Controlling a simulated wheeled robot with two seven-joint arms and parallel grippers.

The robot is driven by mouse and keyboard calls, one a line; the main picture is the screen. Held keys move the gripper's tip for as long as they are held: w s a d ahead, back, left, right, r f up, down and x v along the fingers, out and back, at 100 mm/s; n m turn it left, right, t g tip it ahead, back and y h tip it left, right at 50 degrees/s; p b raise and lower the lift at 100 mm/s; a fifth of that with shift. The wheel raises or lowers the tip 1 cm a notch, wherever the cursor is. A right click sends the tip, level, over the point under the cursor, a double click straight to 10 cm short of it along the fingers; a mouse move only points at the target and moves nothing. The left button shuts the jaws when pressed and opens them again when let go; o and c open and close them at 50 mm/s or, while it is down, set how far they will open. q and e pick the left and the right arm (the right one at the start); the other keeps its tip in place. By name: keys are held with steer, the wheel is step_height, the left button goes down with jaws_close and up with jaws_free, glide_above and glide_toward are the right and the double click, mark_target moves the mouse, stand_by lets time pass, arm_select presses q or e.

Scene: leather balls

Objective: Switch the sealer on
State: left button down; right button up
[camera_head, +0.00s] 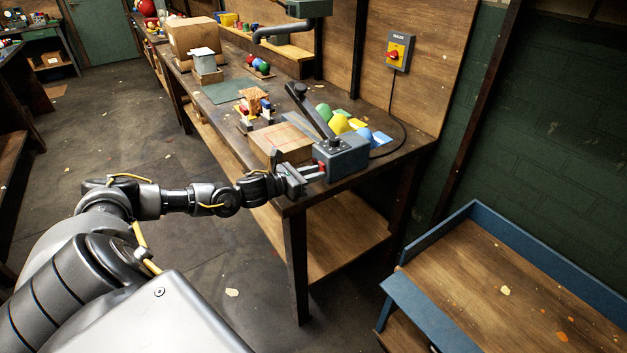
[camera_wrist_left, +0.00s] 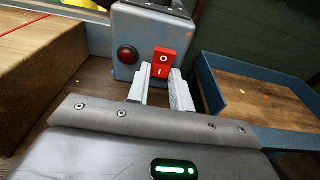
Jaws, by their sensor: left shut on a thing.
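The sealer is a blue-grey box (camera_head: 342,157) with a long dark lever, at the table's near right corner. Its front shows close up in the left wrist view (camera_wrist_left: 135,30). It carries a round dark red lamp (camera_wrist_left: 128,54), which looks unlit, and a red switch (camera_wrist_left: 164,58) marked O and I. My left gripper (camera_head: 315,174) reaches the front of the sealer. Which way the switch is set I cannot tell. My right gripper is out of view.
A grey wall box (camera_head: 398,51) labelled SEALER has a red knob on yellow; a black cable hangs from it. A cardboard-coloured block (camera_head: 281,143) lies left of the sealer. Coloured pieces (camera_head: 340,124) lie behind it. A blue-edged wooden bench (camera_head: 510,290) stands at right.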

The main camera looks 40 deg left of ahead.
arm_select(q)
steer(key=c, duration=1.5)
jaws_free()
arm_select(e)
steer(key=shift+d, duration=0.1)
